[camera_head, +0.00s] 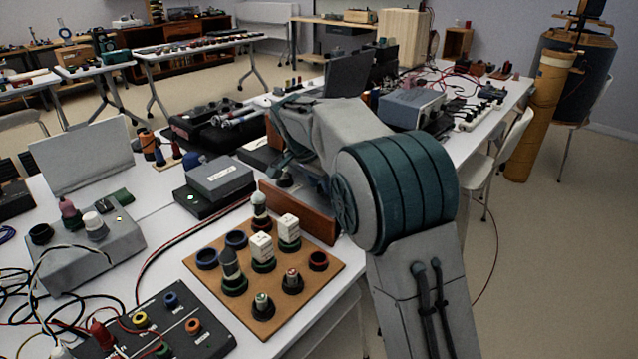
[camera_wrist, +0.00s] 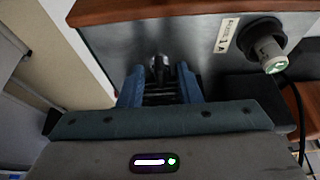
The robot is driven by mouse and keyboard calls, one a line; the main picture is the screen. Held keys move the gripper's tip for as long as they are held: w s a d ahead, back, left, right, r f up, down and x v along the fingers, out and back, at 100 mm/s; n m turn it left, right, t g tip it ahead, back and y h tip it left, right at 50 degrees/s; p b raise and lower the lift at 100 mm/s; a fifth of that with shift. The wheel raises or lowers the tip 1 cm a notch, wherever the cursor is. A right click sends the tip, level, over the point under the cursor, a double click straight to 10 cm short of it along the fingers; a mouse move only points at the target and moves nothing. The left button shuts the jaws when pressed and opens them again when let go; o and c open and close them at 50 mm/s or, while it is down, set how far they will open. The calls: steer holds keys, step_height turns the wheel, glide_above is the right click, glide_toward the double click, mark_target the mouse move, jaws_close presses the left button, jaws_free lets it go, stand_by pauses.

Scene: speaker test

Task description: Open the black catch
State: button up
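In the wrist view, a small dark catch (camera_wrist: 158,64) sits on the grey metal face of a wood-topped box (camera_wrist: 120,38). My gripper (camera_wrist: 160,70) has two blue fingers, spread apart and pointing at this face. The catch shows between and just beyond the fingertips; I cannot tell whether they touch it. Nothing is seen held. In the head view, my arm covers the catch and most of the gripper, and a reddish wooden panel (camera_head: 300,213) shows beside my arm.
In the wrist view, a plug with a pale green-marked end (camera_wrist: 268,54) sticks out of the face right of my gripper, beside a label (camera_wrist: 227,35). In the head view, a wooden board (camera_head: 215,298) with several plugs and a grey box (camera_head: 219,178) stand close by on the table.

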jaws_close()
steer(key=shift+n, duration=0.3)
steer(key=n, duration=0.1)
steer(key=n+y, duration=0.1)
steer(key=n, duration=0.1)
steer(key=n+t, duration=0.1)
steer(key=shift+s+d+r+y, duration=0.1)
steer(key=shift+d+r+y, duration=0.05)
steer(key=shift+d+y, duration=0.2)
steer(key=shift+d+n+y+p, duration=0.1)
steer(key=shift+n+y+p, duration=0.8)
steer(key=shift+n, duration=1.5)
jaws_free()
